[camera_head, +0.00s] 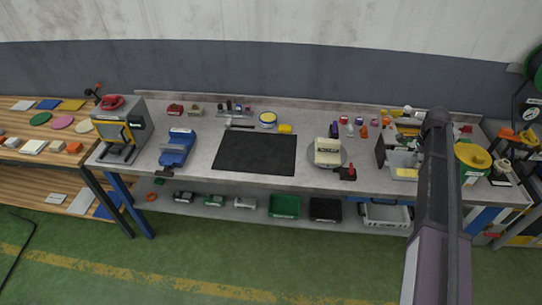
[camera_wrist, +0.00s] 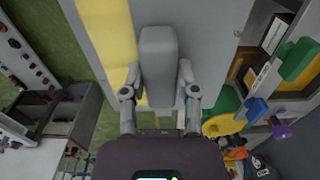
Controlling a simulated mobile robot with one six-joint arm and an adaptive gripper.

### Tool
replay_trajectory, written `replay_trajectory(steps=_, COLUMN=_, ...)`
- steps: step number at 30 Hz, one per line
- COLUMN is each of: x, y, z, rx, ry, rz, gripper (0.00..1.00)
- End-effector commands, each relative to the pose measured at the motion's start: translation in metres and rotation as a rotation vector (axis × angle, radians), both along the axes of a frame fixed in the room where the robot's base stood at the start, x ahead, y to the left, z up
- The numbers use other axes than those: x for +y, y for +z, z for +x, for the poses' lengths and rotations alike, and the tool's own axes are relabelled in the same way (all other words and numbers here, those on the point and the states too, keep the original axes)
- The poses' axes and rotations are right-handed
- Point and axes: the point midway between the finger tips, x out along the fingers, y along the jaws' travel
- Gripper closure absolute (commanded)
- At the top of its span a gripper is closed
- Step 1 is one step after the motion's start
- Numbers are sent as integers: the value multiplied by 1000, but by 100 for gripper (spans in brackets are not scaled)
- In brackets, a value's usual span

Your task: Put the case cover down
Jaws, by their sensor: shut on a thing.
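In the wrist view my gripper (camera_wrist: 160,72) has its two fingers closed against the sides of a plain grey block with rounded edges, which I take to be the case cover (camera_wrist: 160,52). The cover sticks out past the fingertips, over a grey surface and a yellow strip. I cannot tell its height above them. In the head view my arm rises at the right, in front of the right part of the bench (camera_head: 370,180). The fingers and the cover cannot be made out there.
On the bench are a black mat (camera_head: 255,153), a round turntable (camera_head: 313,160) with a cream item on it, a blue vise (camera_head: 177,148) and a grey machine (camera_head: 122,130). A yellow-green round thing (camera_head: 473,157) stands right of my arm. The black mat is bare.

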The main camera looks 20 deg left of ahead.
Motion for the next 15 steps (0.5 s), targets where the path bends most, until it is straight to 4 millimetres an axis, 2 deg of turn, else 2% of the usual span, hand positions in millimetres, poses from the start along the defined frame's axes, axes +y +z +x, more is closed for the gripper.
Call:
replay_trajectory(steps=1, x=0, y=-10, z=0, rx=0, ry=0, rz=0, gripper=100)
replay_trajectory(steps=15, x=-1, y=-81, z=0, rx=0, ry=-1, rz=0, gripper=100)
